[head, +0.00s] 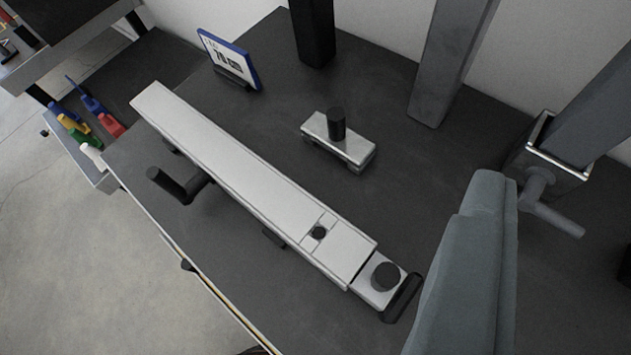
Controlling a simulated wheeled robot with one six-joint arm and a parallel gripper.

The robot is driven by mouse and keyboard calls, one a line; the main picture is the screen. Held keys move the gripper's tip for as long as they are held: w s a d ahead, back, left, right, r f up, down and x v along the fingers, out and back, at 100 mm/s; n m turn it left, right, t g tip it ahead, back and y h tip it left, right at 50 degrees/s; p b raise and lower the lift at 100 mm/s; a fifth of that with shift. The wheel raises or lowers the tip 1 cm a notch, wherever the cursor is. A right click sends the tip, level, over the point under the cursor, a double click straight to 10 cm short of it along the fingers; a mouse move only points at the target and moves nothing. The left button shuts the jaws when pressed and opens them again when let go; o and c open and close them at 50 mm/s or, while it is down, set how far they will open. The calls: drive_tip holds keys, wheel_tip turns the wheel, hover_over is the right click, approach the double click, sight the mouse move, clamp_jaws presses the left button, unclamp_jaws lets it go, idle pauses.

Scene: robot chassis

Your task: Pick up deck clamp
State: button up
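A small bright metal block with an upright black knob (338,140) sits on the dark tabletop right of centre, upright and clear of other things. It looks like the deck clamp, though I cannot be sure. A long pale metal rail (240,175) runs diagonally across the table to its left and below. No gripper fingers show in this view, and nothing visible touches the small block.
A blue-framed display (229,60) stands at the back. Dark and grey posts (455,60) rise behind the table; a metal bracket with a lever (548,160) is at right. Coloured tools (85,120) lie in a tray at left. A large blue-grey shape, possibly mine, covers the lower right.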

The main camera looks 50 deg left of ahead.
drive_tip(key=w+a+f+n+g+y, duration=0.1)
drive_tip(key=w+a+f+n+g, duration=0.35)
drive_tip(key=w+a, duration=0.25)
drive_tip(key=n+g+y, duration=0.1)
drive_tip(key=n+g, duration=0.2)
drive_tip(key=g, duration=0.2)
approach(337, 116)
drive_tip(key=shift+g, duration=0.25)
drive_tip(key=x, duration=0.3)
drive_tip(key=w+x, duration=0.1)
drive_tip(key=x, duration=0.1)
drive_tip(key=shift+w+f, duration=0.1)
drive_tip(key=shift+f, duration=0.15)
drive_tip(key=shift+s+x, duration=0.15)
drive_tip(key=shift+x, duration=1.15)
drive_tip(key=shift+s+x, duration=0.15)
drive_tip(key=shift+x, duration=1.2)
drive_tip(key=shift+a, duration=0.15)
clamp_jaws()
